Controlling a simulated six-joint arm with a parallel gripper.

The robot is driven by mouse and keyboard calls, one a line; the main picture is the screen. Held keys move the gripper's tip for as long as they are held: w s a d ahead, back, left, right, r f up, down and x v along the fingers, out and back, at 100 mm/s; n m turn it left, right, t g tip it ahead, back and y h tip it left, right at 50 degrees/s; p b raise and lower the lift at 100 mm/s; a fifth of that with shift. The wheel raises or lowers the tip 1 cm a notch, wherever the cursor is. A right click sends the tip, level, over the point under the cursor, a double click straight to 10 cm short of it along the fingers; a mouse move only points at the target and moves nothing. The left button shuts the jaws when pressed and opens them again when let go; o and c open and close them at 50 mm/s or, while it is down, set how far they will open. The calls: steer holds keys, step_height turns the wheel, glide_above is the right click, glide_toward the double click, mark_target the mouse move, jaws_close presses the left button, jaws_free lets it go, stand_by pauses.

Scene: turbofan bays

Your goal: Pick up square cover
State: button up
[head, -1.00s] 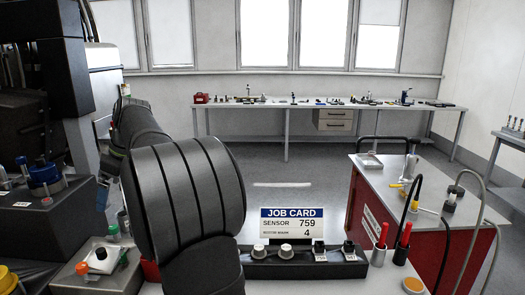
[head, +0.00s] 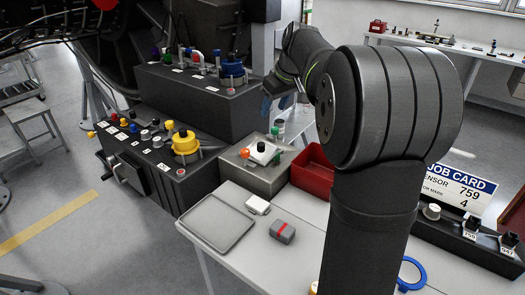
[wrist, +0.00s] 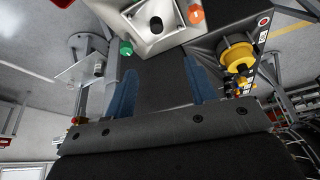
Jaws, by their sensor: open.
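A white square cover with a black knob (head: 262,152) sits on a grey box (head: 243,178) in the head view, with a green knob behind it and an orange knob beside it. In the wrist view the pale cover (wrist: 172,32) shows at the top, between the green and orange knobs. My gripper (wrist: 160,88) is open, its two blue fingers apart with nothing between them. The cover lies beyond the fingertips, not between them. In the head view my gripper (head: 277,104) is partly hidden by my arm, above and behind the grey box.
A red bin (head: 314,168) stands right of the grey box. A grey tray (head: 215,224), a small white block (head: 257,205) and a grey block with a red stripe (head: 282,231) lie in front. Dark fixture boxes with a yellow knob (head: 185,142) stand at left.

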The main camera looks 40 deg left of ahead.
glide_above(262, 144)
steer(key=s+d, duration=0.1)
steer(key=d, duration=0.1)
steer(key=f, duration=1.1)
steer(key=shift+s+a+f, duration=0.15)
steer(key=shift+a+f, duration=0.05)
steer(key=shift+f, duration=0.05)
steer(key=shift+w+d+x, duration=0.15)
steer(key=shift+d+x, duration=0.05)
steer(key=shift+x, duration=1.15)
steer(key=shift+w+d+x, duration=0.1)
steer(key=shift+d+x, duration=0.05)
steer(key=shift+x, duration=1.2)
jaws_close()
